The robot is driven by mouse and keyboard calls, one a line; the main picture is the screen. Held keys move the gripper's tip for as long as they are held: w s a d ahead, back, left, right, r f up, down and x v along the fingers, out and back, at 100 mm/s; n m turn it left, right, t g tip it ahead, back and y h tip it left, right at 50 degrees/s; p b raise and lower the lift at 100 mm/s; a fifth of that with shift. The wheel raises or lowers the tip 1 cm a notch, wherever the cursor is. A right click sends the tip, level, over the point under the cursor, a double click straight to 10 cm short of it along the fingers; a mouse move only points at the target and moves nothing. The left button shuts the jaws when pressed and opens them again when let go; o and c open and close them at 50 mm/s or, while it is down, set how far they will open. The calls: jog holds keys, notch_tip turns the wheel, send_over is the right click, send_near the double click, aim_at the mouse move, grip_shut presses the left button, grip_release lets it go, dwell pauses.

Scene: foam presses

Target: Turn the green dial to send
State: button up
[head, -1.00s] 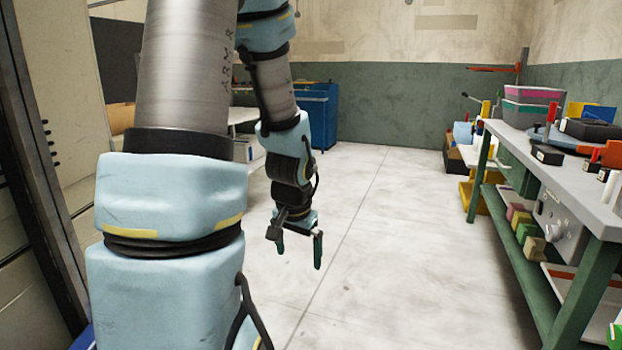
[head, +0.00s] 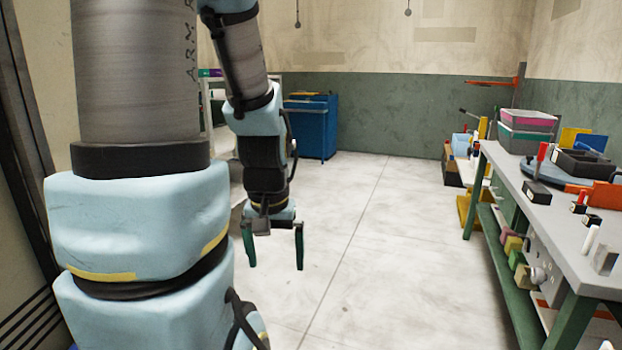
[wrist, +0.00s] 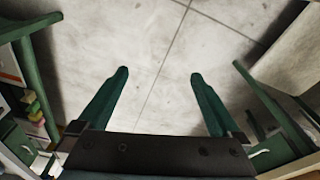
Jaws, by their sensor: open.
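I cannot make out a green dial in either current view. A grey panel with a round pale knob (head: 538,275) sits under the right-hand bench top in the head view, partly cut off by bench parts. My gripper (head: 273,264) hangs open and empty over the bare floor, well to the left of the bench. In the wrist view my gripper (wrist: 160,75) shows two green fingers spread apart, with only floor between them.
A workbench (head: 585,255) with green legs runs along the right, carrying trays, blocks and small parts. Several coloured blocks (head: 515,255) sit on its lower shelf. A blue cabinet (head: 312,128) stands at the back. The floor (head: 385,250) between is clear.

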notch_tip(320, 180, up, 2)
jog(key=shift+p, duration=0.35)
jog(key=shift+r, duration=0.15)
jog(key=shift+c, duration=0.5)
